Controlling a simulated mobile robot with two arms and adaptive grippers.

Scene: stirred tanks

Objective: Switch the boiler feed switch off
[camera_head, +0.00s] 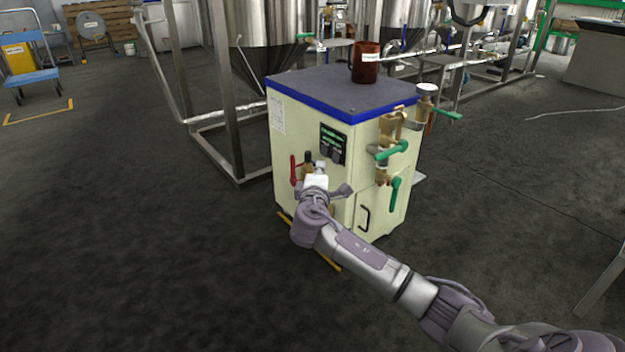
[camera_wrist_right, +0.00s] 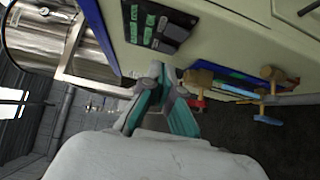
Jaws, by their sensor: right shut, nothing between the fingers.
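The boiler is a cream cabinet (camera_head: 300,140) with a blue-edged grey top. A dark panel (camera_head: 333,137) with green labels and dark switches is on its front; it also shows in the right wrist view (camera_wrist_right: 158,25). I cannot tell which switch is the boiler feed switch or its position. My right gripper (camera_head: 320,165) is just below the panel in the head view, close to the cabinet front. In the right wrist view, its fingers (camera_wrist_right: 160,78) are shut and empty, apart from the panel in the picture. My left gripper is not in view.
A red lever (camera_head: 293,168) is left of my right gripper. Brass valves with green handles (camera_head: 391,152) stick out on the cabinet's right side. A brown mug (camera_head: 365,62) stands on top. Steel tanks (camera_head: 265,45) stand behind.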

